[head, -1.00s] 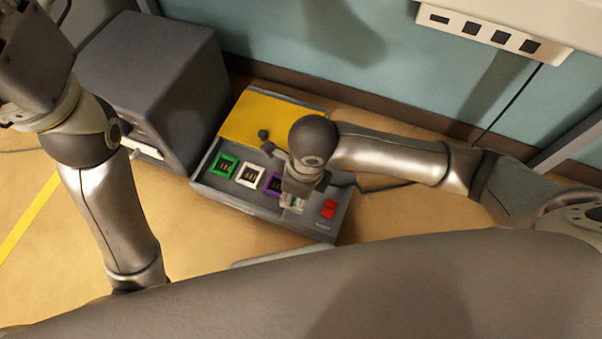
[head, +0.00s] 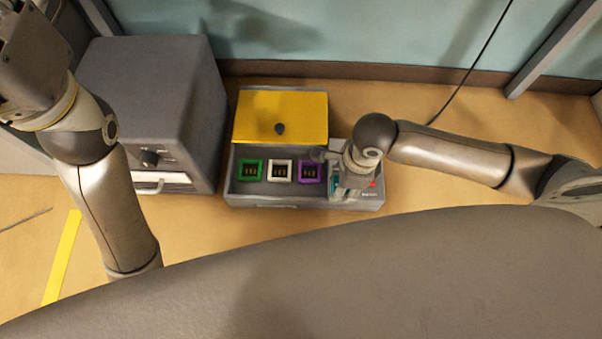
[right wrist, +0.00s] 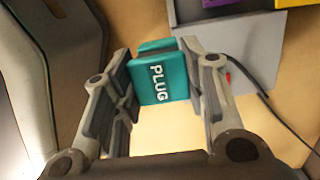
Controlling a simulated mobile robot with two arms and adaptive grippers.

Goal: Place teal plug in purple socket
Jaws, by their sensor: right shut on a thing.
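The teal plug (right wrist: 163,78), marked PLUG, is between the fingers of my right gripper (right wrist: 158,72), which is shut on it. In the head view the right gripper (head: 345,187) is over the right part of a grey box (head: 265,201), and a bit of the teal plug (head: 335,183) shows there. The purple socket (head: 309,172) is just left of the gripper, open to view with dark slots. In the right wrist view only an edge of the purple socket (right wrist: 217,3) shows at the top. My left arm rises at the left; its fingers are out of frame.
A white socket (head: 280,171) and a green socket (head: 250,170) lie left of the purple one. A yellow panel (head: 285,110) with a dark knob is behind them. A red switch (head: 373,183) is partly hidden by my gripper. A dark grey cabinet (head: 155,95) stands left.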

